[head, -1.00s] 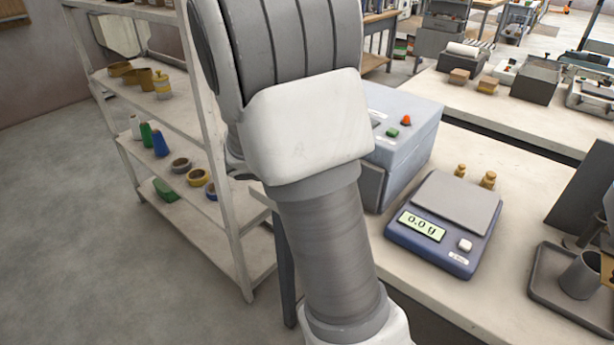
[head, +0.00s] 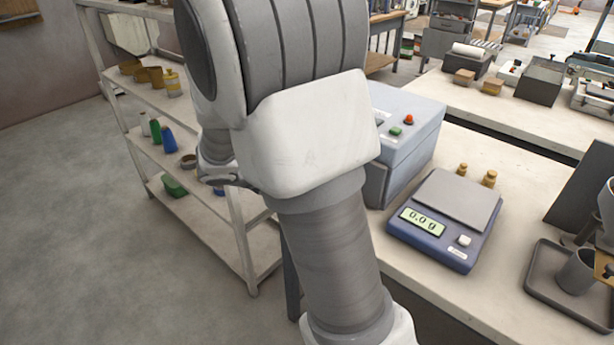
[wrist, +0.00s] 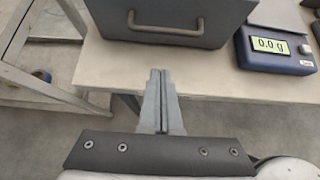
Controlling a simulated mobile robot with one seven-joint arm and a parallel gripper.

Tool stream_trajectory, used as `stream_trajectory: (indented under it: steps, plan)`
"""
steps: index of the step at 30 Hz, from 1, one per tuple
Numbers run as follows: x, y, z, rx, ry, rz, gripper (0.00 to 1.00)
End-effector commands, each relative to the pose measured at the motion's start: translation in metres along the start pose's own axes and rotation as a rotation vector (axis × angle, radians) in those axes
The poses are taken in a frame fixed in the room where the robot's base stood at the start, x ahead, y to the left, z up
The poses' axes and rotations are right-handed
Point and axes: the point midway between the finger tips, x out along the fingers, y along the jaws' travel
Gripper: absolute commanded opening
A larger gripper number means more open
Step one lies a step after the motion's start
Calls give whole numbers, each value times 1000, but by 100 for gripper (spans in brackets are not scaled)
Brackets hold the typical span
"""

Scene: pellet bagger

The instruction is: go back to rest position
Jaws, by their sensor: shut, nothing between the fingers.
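My gripper (wrist: 158,82) shows in the wrist view with its two fingers together and nothing between them. It points at the front edge of the bench, just below the grey machine box (wrist: 190,22) with its bar handle. In the head view my arm fills the middle, and the gripper's fingers are hidden behind it or too small to make out.
The bench (head: 409,252) carries a scale (head: 446,220) reading 0.0 g, the box with green and red buttons (head: 412,135), brass weights (head: 488,178) and a tray with a cup (head: 540,295). A shelf rack (head: 235,235) stands left of my arm. Open floor (head: 60,230) lies further left.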

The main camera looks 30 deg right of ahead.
Motion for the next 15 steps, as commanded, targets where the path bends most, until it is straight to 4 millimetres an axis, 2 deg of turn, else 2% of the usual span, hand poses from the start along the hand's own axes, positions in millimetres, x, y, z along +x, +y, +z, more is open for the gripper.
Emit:
stream_trajectory:
  steps: [1, 6, 10, 15]
  plan:
    - [-14, 1, 2, -1, 1, 4, 0]
    - [-42, 0, 1, -3, 1, 2, 0]
    - [-54, 0, 0, -2, 1, 0, 0]
    - [-58, 0, -1, -2, 1, -1, 0]
